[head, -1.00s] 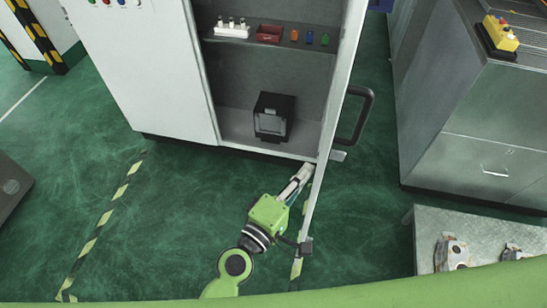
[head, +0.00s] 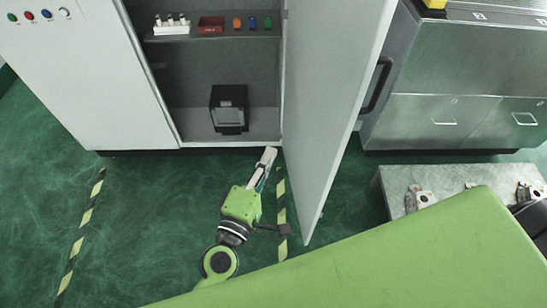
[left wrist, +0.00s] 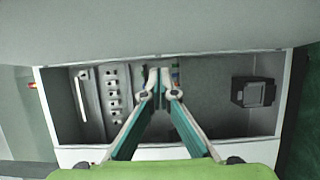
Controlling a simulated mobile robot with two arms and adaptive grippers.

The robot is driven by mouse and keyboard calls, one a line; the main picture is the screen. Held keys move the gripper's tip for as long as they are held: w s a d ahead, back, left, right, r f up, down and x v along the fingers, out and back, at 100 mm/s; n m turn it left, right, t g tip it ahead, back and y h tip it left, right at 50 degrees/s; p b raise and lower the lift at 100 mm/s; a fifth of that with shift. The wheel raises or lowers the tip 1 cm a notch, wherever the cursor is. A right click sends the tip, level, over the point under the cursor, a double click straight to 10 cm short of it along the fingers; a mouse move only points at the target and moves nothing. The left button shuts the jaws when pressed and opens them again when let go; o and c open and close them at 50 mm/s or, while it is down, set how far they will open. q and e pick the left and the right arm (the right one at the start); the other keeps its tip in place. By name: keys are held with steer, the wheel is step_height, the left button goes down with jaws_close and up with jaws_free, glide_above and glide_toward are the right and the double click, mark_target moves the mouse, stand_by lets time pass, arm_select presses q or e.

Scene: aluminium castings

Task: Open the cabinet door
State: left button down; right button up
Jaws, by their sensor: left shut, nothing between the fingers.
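The tall white cabinet (head: 95,90) stands with its right-hand door (head: 325,110) swung wide open, and the door's inner face shows in the head view. Its dark bar handle (head: 376,85) sticks out on the far side of the door. My left gripper (head: 268,156) is shut and empty, low in front of the opening, on the inner side of the door. A small gap shows between it and the door in the head view. In the left wrist view the closed fingertips (left wrist: 160,76) appear in front of the cabinet interior. My right gripper is not recognisable.
Inside the cabinet are a black box (head: 229,108), a red bin (head: 211,25) and small coloured items on a shelf. A grey metal unit (head: 440,80) stands right of the door. A low table (head: 395,185) with castings is at the right. Green floor is clear at left.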

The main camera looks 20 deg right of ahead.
arm_select(q)
steer(key=s+a+b, duration=0.3)
steer(key=s+a, duration=0.1)
steer(key=s, duration=0.5)
steer(key=s+a+f+m+g+y, duration=0.15)
steer(key=a+f, duration=0.25)
steer(key=f, duration=0.9)
steer(key=s+a+f+m+g+y, duration=0.1)
steer(key=a+f+m+g+y, duration=0.2)
steer(key=f, duration=1)
steer(key=s+a+f+m+g+y, duration=0.1)
steer(key=a+f+m+g+y, duration=0.2)
steer(key=f, duration=1)
steer(key=s+a+f+m+g+y+b, duration=0.1)
steer(key=s+a+f+m+g+y, duration=0.3)
steer(key=s+a+f, duration=1.6)
steer(key=s+a+m+g, duration=0.1)
steer(key=s, duration=0.2)
steer(key=shift+f, duration=0.35)
arm_select(e)
step_height(320, 180, down, 5)
steer(key=shift+d+r, duration=0.1)
steer(key=shift+r, duration=0.1)
